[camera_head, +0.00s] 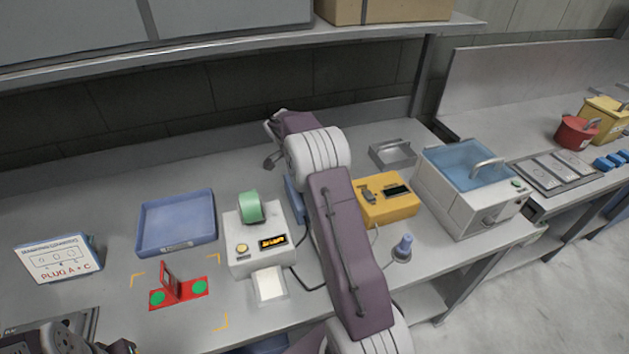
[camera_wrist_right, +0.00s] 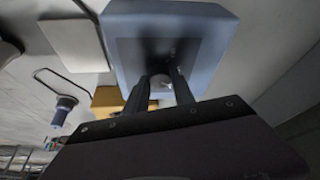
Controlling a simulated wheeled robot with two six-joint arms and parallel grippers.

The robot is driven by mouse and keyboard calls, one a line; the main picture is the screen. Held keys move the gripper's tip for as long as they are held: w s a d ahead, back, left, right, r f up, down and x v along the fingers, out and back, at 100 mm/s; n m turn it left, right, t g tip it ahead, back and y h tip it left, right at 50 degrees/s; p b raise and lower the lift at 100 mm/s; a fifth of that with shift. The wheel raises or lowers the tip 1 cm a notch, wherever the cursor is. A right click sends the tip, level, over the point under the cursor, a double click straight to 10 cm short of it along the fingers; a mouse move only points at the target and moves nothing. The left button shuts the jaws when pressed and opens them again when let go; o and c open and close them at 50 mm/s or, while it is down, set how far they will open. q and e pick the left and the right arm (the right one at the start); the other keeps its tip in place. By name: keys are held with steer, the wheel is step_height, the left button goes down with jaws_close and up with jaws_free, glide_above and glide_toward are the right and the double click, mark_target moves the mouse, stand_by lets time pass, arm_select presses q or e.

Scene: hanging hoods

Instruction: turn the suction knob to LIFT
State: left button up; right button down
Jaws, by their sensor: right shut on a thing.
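A blue box (camera_wrist_right: 165,45) with a darker recessed face fills the upper middle of the right wrist view. A small pale knob (camera_wrist_right: 161,82) sits at that face. My right gripper (camera_wrist_right: 163,85) has one dark finger on each side of the knob and is shut on it. Any marks around the knob, such as LIFT, cannot be read. In the head view my right arm covers most of the blue box (camera_head: 293,196), and the knob is hidden. Dark parts of my left arm show at the bottom left edge; its fingers cannot be made out.
A white device with a green roll (camera_head: 250,207) and a blue tray (camera_head: 178,222) stand left of my right arm. A yellow box (camera_head: 388,198), a blue-topped plug (camera_head: 403,246) and a water bath (camera_head: 470,190) stand right. A shelf (camera_head: 240,42) overhangs the bench.

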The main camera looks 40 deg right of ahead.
steer(key=m+p, duration=0.1)
steer(key=m+g+p, duration=0.1)
steer(key=shift+w+r+m, duration=0.1)
steer(key=shift+r+m, duration=0.1)
steer(key=shift+m, duration=0.1)
steer(key=shift+f+m+g+y+p, duration=0.15)
steer(key=shift+m+g+y+p, duration=0.35)
steer(key=shift+m+p, duration=1.1)
steer(key=c, duration=1.1)
jaws_free()
steer(key=shift+w, duration=0.1)
